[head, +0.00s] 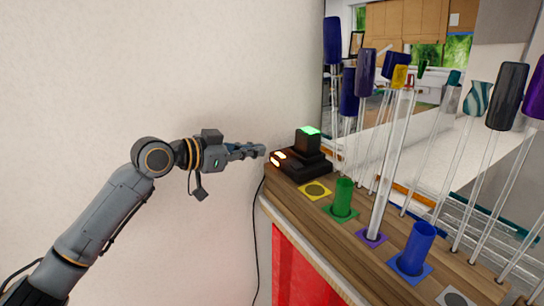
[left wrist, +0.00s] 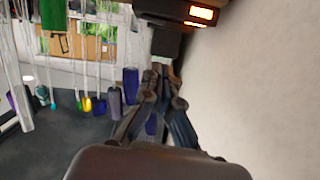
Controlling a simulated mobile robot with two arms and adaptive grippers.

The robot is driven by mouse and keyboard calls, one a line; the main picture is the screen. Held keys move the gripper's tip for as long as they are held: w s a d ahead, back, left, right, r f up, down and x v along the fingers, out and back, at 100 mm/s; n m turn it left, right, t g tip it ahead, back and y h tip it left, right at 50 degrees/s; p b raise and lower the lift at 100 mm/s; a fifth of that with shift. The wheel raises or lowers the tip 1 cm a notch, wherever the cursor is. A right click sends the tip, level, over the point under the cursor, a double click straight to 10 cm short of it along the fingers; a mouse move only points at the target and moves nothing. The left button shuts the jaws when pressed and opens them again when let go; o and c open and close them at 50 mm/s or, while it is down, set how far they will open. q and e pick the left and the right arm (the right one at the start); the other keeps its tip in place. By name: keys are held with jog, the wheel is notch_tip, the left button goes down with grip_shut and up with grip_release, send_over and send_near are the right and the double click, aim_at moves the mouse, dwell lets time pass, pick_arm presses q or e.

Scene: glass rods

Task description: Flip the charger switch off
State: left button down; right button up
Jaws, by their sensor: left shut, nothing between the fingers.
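The black charger (head: 300,158) stands on the far left end of the wooden shelf. Its top glows green, and orange-lit patches (head: 278,158) show on its left side. The charger also shows at the top of the left wrist view (left wrist: 175,8), upside down, with its orange lights. I cannot make out the switch lever itself. My left gripper (head: 260,150) is shut and empty, reaching from the left with its tips just beside the charger's lit side. In the left wrist view the fingers (left wrist: 165,65) point toward the charger; I cannot tell whether they touch it. My right gripper is not in view.
Green (head: 343,197) and blue (head: 415,245) cups stand on coloured squares along the wooden shelf (head: 320,208). A tall glass rod (head: 387,175) stands between them. Several rods with coloured handles rise behind. A plain wall (head: 150,70) lies behind my left arm. A black cable hangs below the charger.

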pick_arm(q)
jog(key=shift+s+d+r+m, duration=0.1)
jog(key=shift+s+r+m, duration=0.1)
jog(key=shift+s+r, duration=0.25)
jog(key=shift+s+d+r+m, duration=0.1)
jog(key=shift+s+r+m, duration=0.15)
jog(key=shift+r, duration=0.35)
jog(key=p, duration=0.4)
send_over(296, 165)
jog(key=a, duration=0.2)
notch_tip(296, 165, down, 2)
notch_tip(296, 165, down, 3)
jog(key=shift+s+r+p, duration=0.1)
jog(key=shift+p, duration=0.6)
jog(key=shift+a+f, duration=0.2)
jog(key=shift+f, duration=0.6)
jog(key=shift+d, duration=0.1)
jog(key=shift+f, duration=0.1)
